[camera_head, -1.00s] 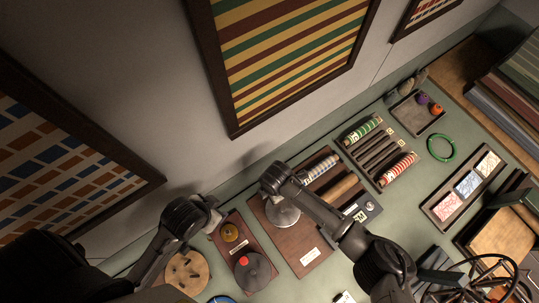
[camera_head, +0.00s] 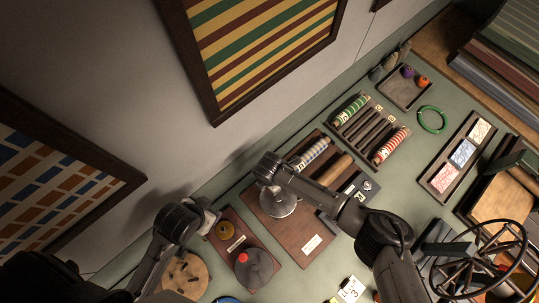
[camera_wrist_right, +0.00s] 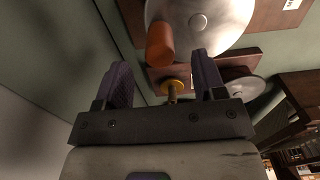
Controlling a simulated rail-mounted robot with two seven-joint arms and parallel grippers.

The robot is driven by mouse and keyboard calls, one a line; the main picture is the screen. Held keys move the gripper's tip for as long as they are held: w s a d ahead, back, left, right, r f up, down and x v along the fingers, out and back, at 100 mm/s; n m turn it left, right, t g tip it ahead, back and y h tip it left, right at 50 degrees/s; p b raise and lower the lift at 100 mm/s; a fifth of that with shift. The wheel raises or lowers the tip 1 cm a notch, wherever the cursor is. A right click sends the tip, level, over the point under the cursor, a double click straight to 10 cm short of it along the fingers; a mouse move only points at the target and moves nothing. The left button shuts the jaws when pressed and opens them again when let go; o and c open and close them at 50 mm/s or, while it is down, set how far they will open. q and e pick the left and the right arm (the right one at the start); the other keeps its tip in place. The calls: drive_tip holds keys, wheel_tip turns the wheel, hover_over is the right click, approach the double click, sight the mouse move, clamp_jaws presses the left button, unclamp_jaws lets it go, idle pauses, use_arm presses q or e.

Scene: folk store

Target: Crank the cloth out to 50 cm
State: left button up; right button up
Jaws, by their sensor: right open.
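A brown winding board (camera_head: 312,245) carries a roll of pale striped cloth (camera_head: 311,152), a bare wooden roller (camera_head: 334,169) and a silver crank disc (camera_head: 280,204). In the right wrist view the disc (camera_wrist_right: 222,20) has an orange-brown handle (camera_wrist_right: 160,44) near its rim. My right gripper (camera_wrist_right: 161,63) is open and empty, its purple fingers either side of the handle's line of sight; whether the handle lies between them I cannot tell. In the head view my right wrist hides its fingers. My left gripper (camera_head: 211,214) is by the yellow knob; its jaws are unclear.
A smaller board holds a yellow knob (camera_head: 225,230) and a grey disc with a red knob (camera_head: 256,266). A round wooden piece (camera_head: 186,276) lies at the lower left. A rack of ribbon rolls (camera_head: 369,130), a green ring (camera_head: 432,120) and a card tray (camera_head: 458,158) stand to the right.

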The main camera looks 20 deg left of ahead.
wheel_tip(320, 180, down, 5)
drive_tip(key=b, duration=0.3)
drive_tip(key=shift+b, duration=0.35)
drive_tip(key=shift+r, duration=0.2)
drive_tip(key=shift+f, duration=0.15)
drive_tip(key=c, duration=0.8)
